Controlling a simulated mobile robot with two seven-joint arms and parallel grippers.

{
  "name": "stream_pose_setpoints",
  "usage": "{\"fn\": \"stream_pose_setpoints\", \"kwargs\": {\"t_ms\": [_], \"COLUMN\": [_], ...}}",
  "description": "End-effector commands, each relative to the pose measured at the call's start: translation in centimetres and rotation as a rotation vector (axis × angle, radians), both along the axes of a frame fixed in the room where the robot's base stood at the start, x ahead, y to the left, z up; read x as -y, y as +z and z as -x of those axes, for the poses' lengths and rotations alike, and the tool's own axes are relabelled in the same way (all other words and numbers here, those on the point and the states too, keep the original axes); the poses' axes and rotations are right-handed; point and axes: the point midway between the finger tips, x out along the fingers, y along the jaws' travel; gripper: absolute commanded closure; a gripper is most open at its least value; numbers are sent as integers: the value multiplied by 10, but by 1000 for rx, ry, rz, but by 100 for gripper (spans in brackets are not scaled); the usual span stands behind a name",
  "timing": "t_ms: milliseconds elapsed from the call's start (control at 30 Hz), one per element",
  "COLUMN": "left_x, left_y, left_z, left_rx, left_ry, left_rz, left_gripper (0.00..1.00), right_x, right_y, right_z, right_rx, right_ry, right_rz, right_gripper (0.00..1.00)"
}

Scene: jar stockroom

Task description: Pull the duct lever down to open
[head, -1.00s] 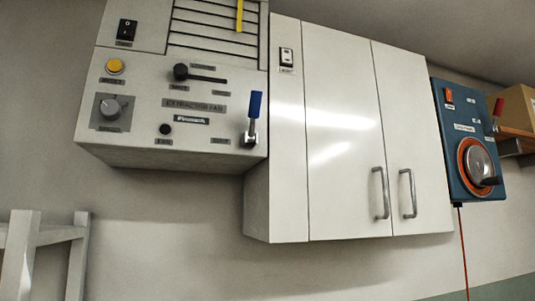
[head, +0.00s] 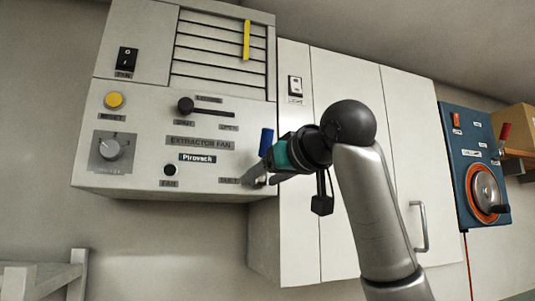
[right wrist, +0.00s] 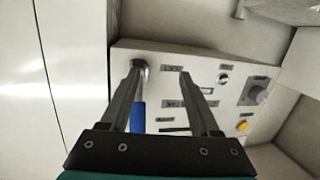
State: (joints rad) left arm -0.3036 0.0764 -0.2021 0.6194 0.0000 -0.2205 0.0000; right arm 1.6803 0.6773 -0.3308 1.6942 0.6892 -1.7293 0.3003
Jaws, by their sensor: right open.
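The duct lever (head: 266,141) has a blue handle that points up at the lower right corner of the grey extractor fan panel (head: 145,178). My right gripper (head: 257,177) reaches in from the right at the lever's lower part, which it partly hides. In the right wrist view, where the panel appears upside down, the blue handle (right wrist: 138,117) shows between the two open fingers of the gripper (right wrist: 161,72), close to the left finger. I cannot tell whether that finger touches the lever. My left gripper is not in view.
A white cabinet (head: 345,75) stands right of the panel, partly behind my arm. The panel also carries a yellow reset button (head: 114,100), a grey dial (head: 110,149) and a black slider knob (head: 186,104). A blue box with a crank wheel (head: 465,130) hangs at far right.

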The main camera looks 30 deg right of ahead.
Motion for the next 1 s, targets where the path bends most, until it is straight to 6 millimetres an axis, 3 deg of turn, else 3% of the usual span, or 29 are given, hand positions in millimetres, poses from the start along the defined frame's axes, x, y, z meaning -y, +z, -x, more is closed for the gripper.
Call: {"fn": "stream_pose_setpoints", "kwargs": {"t_ms": [33, 133, 300, 400, 567, 1000], "left_x": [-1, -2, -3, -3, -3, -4], "left_y": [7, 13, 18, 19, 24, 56], "left_z": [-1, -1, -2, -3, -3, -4], "left_rx": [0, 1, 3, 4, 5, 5], "left_ry": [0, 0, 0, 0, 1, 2], "left_rz": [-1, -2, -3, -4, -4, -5], "left_gripper": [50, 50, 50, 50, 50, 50], "right_x": [3, 7, 11, 12, 13, 22], "right_y": [31, 65, 92, 98, 99, 100], "right_z": [27, 67, 111, 120, 109, 17], "right_rx": [42, 93, 143, 153, 152, 149], "right_ry": [-10, -24, -42, -46, -48, -47], "right_rz": [7, 16, 25, 27, 27, 25], "right_gripper": [37, 37, 37, 37, 37, 37]}}
